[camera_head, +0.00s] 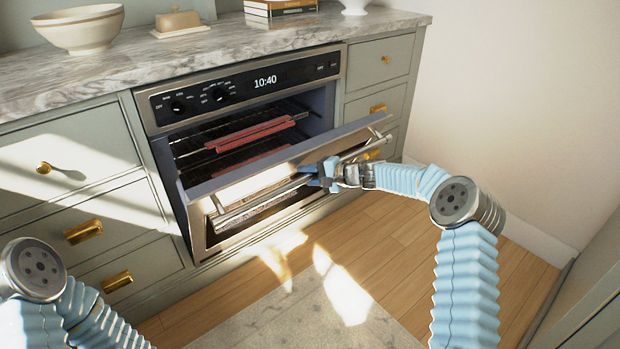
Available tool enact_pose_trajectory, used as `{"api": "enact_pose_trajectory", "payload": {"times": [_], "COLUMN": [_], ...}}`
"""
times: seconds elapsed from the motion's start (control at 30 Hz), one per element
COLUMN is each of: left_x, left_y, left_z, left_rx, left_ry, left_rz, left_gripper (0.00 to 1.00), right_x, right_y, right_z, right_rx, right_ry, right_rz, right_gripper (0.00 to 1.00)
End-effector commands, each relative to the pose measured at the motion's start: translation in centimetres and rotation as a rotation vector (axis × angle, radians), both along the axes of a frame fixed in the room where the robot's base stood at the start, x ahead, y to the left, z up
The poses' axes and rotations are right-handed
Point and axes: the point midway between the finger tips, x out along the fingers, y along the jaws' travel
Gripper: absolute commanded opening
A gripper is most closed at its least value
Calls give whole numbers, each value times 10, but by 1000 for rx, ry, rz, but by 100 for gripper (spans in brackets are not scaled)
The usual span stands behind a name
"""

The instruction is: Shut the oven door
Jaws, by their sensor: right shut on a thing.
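The oven door (260,181) stands partly open, tilted outward from the top, with the dark oven cavity and its racks showing above it. A steel bar handle (258,204) runs along the door's front. My right gripper (318,176) is shut on the handle, right of its middle. My left arm shows at the lower left, but its gripper is out of the picture.
Red-handled racks (250,135) sit inside the oven. Grey-green drawers (90,223) with brass pulls flank it. A marble counter (230,50) above holds a bowl (80,30), a butter dish (179,21) and books (280,8).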

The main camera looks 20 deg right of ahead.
Motion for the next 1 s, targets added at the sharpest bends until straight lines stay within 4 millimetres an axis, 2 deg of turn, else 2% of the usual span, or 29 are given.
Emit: {"api": "enact_pose_trajectory", "payload": {"times": [0.2, 0.23, 0.33, 0.73, 0.87, 1.0], "left_x": [0, 0, 0, 0, 0, 0], "left_y": [0, 0, 0, 0, 0, 0], "left_z": [0, 0, 0, -2, -6, -12], "left_rx": [0, 0, 0, 0, 0, 1], "left_ry": [0, 0, 0, 0, 0, 0], "left_rz": [0, 0, 0, 0, 0, 1], "left_gripper": [43, 43, 43, 43, 43, 43], "right_x": [1, 1, 1, -3, -17, -41], "right_y": [1, 1, 1, -5, -21, -45], "right_z": [1, 1, 1, 5, 11, 21], "right_rx": [1, 1, 1, 2, -2, -2], "right_ry": [-5, -5, -5, -7, -7, -4], "right_rz": [-2, -2, -2, -3, -6, -5], "right_gripper": [0, 36, 51, 52, 52, 52]}}
